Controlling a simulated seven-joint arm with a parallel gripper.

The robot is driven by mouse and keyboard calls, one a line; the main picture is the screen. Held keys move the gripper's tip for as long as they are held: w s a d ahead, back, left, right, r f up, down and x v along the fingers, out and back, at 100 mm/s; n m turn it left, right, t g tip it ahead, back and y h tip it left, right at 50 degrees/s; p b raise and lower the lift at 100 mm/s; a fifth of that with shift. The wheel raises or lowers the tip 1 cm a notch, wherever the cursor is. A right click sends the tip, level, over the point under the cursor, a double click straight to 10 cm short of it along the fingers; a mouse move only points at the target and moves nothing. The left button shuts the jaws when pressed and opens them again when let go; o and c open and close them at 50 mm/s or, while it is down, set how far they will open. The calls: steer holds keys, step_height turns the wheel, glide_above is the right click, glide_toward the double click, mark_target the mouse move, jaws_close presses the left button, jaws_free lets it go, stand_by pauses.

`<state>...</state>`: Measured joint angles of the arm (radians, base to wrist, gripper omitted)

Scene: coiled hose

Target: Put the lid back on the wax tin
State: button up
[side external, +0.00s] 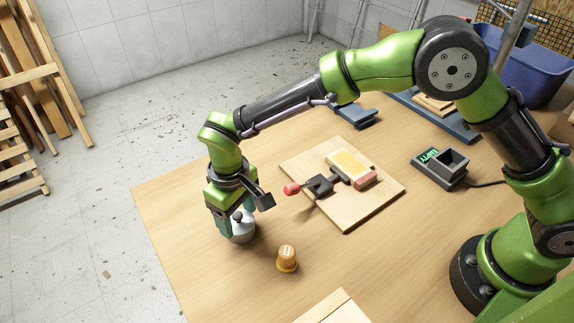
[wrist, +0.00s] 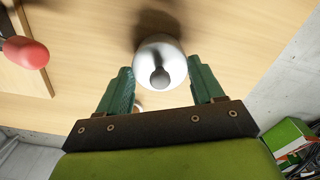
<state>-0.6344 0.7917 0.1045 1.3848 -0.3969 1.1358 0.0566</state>
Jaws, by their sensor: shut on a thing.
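My gripper (side external: 230,226) points down near the left edge of the table. It is shut on a silver, rounded piece with a dark knob (side external: 243,230), which looks like the lid. In the wrist view this silver piece (wrist: 172,53) is between the two green fingers (wrist: 160,82), its grey knob facing the camera. I cannot tell whether it touches the table or what is under it.
A grey device with a green display (side external: 440,168) stands to the right. Bare table surrounds the pot.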

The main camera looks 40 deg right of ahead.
steer(key=o, duration=1.1)
steer(key=shift+o, duration=0.3)
steer(key=shift+r, duration=0.1)
steer(key=shift+r, duration=3.4)
jaws_close()
steer(key=shift+f, duration=0.4)
